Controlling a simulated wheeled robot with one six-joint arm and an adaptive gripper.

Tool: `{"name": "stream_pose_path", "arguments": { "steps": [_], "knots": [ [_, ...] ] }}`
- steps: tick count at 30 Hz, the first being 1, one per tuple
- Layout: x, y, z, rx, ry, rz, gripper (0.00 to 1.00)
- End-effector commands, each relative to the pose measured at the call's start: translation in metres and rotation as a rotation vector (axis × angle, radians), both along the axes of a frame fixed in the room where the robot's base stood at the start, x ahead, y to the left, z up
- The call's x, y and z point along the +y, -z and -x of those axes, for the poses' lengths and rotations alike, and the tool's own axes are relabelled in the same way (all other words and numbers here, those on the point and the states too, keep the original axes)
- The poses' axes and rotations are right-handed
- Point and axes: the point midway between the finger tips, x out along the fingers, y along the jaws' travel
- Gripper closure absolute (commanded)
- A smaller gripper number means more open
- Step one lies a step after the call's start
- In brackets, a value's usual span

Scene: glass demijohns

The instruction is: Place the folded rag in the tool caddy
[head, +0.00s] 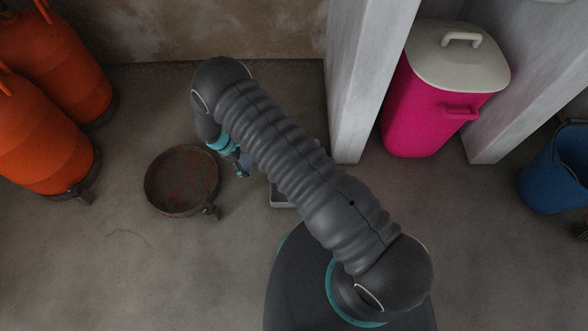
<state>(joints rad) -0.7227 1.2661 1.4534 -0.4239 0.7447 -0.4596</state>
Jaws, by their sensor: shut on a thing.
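My gripper (241,168) points down between the rusty round pan and my arm. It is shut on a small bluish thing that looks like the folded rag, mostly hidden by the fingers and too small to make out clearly. A grey box-like thing (283,200), perhaps the tool caddy, shows just right of the gripper. My arm covers most of it, so its inside is hidden. The gripper appears to the left of this box; its height above the floor is hard to tell.
A rusty round pan (182,178) lies on the floor left of the gripper. Orange cylinders (40,140) stand at the far left. A grey pillar (362,80), a pink bin (425,110) with a pale lid and a blue bucket (556,170) are to the right. The front-left floor is clear.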

Motion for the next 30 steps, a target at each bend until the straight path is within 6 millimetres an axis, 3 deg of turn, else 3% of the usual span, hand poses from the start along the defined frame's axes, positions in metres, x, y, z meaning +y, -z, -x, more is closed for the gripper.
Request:
{"name": "stream_pose_path", "arguments": {
  "steps": [21,25,30],
  "knots": [
    [-0.165,-0.001,0.005,0.001,0.008,0.000,0.40],
    [-0.166,0.019,0.006,0.002,0.003,0.001,0.40],
    [-0.165,0.030,0.005,0.000,0.005,0.000,0.40]
  ]
}}
